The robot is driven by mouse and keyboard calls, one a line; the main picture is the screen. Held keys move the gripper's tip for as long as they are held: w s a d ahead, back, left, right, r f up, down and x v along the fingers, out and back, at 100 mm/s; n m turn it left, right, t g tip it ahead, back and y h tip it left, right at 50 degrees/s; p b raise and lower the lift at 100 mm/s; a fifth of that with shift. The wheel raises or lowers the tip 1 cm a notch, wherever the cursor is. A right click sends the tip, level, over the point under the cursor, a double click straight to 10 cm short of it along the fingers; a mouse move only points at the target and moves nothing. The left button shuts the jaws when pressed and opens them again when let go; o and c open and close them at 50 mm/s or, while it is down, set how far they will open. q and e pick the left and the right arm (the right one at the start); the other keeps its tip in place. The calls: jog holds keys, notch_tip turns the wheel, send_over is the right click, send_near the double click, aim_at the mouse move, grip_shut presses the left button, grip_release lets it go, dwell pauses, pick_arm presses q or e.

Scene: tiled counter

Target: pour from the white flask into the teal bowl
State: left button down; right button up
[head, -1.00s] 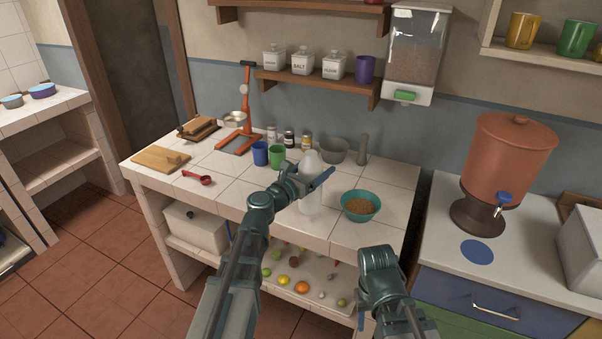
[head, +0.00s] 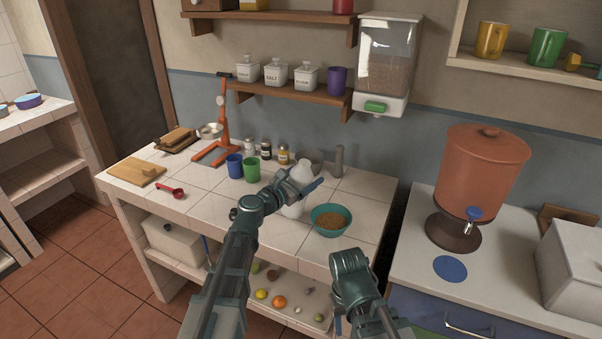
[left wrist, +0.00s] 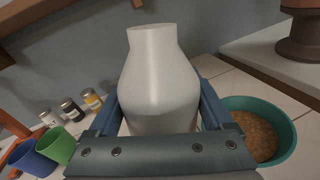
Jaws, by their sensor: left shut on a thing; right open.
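The white flask (head: 301,176) stands near the middle of the tiled counter. It fills the middle of the left wrist view (left wrist: 160,75), upright between two blue fingers. My left gripper (head: 300,188) is shut on the flask's body. The teal bowl (head: 330,231) sits just right of the flask, with brown grainy contents; it also shows at the right in the left wrist view (left wrist: 285,153). My right gripper (head: 345,268) is in front of the counter, below the bowl, and holds nothing that I can see. Whether the flask touches the counter is hidden.
A blue cup (head: 234,167) and a green cup (head: 252,169) stand left of the flask. Small jars (head: 266,150) and a grey bowl (head: 322,163) are behind. A red scoop (head: 172,190) lies at the left. The tiles between cups and flask are clear.

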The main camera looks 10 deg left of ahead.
pick_arm(q)
jog(key=m, duration=0.1)
jog(key=d+m, duration=0.1)
jog(key=m, duration=0.1)
jog(key=shift+s+d+f+g+y+p, duration=0.25)
jog(key=shift+d+f+g+y+p, duration=0.1)
jog(key=shift+d+g+y+p, duration=0.05)
jog(key=shift+a+f+m, duration=0.25)
jog(key=shift+a+m, duration=0.05)
jog(key=shift+m, duration=0.2)
jog(key=shift+w+a+f+m+y+b, duration=0.15)
jog(key=shift+f+m+y, duration=0.1)
jog(key=shift+f+m, duration=0.15)
jog(key=shift+w+a+f+m+y+b, duration=0.15)
jog(key=shift+f+m+y, duration=0.1)
jog(key=shift+m, duration=0.15)
jog(key=f+m+b, duration=0.1)
jog(key=a+f+m+y+b, duration=0.1)
jog(key=f+m, duration=0.1)
jog(key=shift+f, duration=0.2)
jog(key=shift+f+m+y+b, duration=0.3)
jog(key=shift+f+m+b, duration=0.15)
jog(key=shift+m+b, duration=0.05)
dwell(2.4)
